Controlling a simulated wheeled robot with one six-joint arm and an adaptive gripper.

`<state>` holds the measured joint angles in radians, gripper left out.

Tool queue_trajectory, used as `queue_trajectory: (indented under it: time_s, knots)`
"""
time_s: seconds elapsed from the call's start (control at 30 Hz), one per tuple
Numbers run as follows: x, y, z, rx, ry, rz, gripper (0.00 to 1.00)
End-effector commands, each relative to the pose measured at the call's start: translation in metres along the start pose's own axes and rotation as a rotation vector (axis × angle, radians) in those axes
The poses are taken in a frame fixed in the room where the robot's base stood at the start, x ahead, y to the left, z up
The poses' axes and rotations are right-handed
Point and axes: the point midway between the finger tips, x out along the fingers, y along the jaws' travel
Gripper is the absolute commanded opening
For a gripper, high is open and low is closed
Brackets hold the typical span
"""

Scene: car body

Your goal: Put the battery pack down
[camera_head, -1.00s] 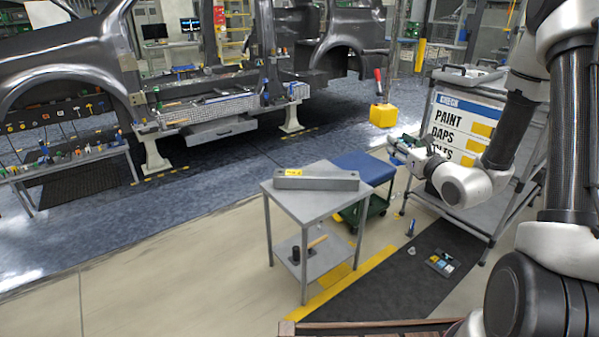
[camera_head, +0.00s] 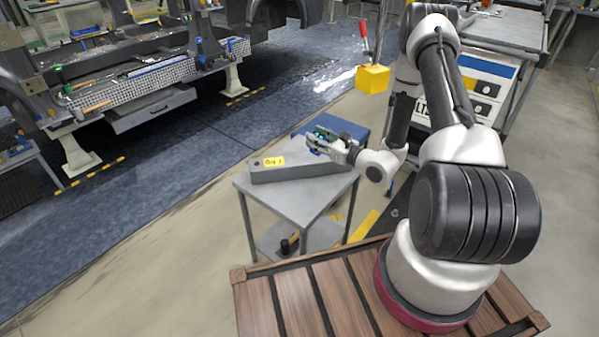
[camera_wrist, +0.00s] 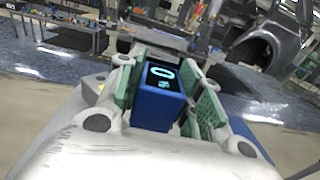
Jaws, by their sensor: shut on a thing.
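My gripper (camera_head: 322,142) hangs over the far right part of the small grey table (camera_head: 308,207), near the right end of a long grey block. In the wrist view (camera_wrist: 158,90) its green-padded fingers are shut on the battery pack, a blue box (camera_wrist: 158,108) with a dark top and a glowing cyan mark. The pack is upright between the fingers. In the head view the fingers mostly hide it, and I cannot tell whether its underside touches anything.
The grey block (camera_head: 290,170) with a yellow label lies along the tabletop's back. The front is bare. A hammer (camera_head: 289,243) lies on the shelf below. A blue-topped stool (camera_head: 347,128) stands behind. A yellow block (camera_head: 372,79) and a sign cart (camera_head: 486,76) stand farther back.

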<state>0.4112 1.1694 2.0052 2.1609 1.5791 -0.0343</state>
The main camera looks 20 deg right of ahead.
Motion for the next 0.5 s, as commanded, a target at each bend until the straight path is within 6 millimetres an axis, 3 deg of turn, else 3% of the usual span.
queue_trajectory:
  time_s: [0.1,0.5]
  knots:
    - [-0.004,0.008,-0.031,0.005,-0.005,0.036,0.0]
    - [-0.007,0.013,-0.099,0.006,-0.01,0.056,0.0]
